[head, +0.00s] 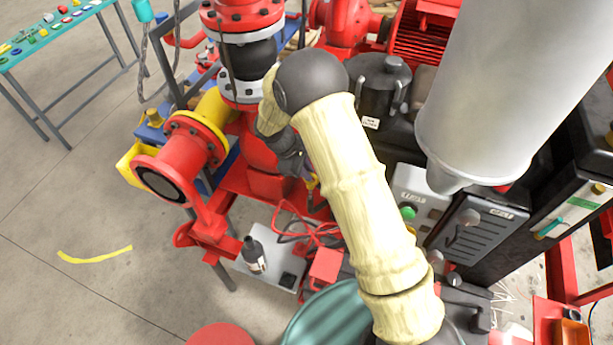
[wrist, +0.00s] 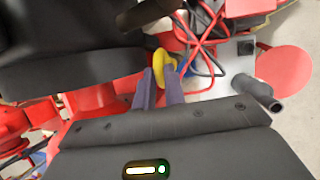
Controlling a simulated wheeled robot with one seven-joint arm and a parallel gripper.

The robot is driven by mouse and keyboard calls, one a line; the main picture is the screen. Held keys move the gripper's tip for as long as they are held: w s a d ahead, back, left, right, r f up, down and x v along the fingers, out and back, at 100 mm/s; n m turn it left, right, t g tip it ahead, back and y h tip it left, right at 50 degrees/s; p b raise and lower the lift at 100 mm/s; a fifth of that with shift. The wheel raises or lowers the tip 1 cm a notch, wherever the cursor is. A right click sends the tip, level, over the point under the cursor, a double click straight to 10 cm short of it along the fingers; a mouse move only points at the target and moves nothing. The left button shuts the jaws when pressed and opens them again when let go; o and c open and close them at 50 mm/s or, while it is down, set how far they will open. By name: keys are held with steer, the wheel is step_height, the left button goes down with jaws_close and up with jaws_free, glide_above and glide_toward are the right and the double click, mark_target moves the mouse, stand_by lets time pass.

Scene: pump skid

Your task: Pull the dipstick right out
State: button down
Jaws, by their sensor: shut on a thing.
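The dipstick shows as a yellow ring handle (wrist: 159,58) in the wrist view, between the tips of my gripper's two purple-grey fingers. My gripper (wrist: 160,75) is shut on this handle. In the head view my gripper (head: 305,170) is low beside the red pump, mostly hidden behind my own arm. A small bit of yellow (head: 312,183) shows just below it. The rod of the dipstick and its tube are hidden, so I cannot tell how far in the rod is.
Red cables (head: 305,228) and a dark bottle (head: 255,254) are on a pale plate below. A red flanged pipe (head: 172,178) stands left. A dark lidded canister (head: 380,85) and a control box (head: 415,200) are right of my arm. Open floor lies left.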

step_height(320, 180, up, 3)
steer(key=shift+r+p, duration=0.2)
steer(key=shift+p, duration=0.15)
steer(key=c, duration=1.5)
jaws_free()
steer(key=shift+o, duration=0.2)
steer(key=w+b+v, duration=0.1)
steer(key=b+v, duration=0.3)
steer(key=v, duration=1.3)
steer(key=shift+s+r+b, duration=0.15)
steer(key=shift+s+b, duration=0.25)
steer(key=shift+s, duration=0.1)
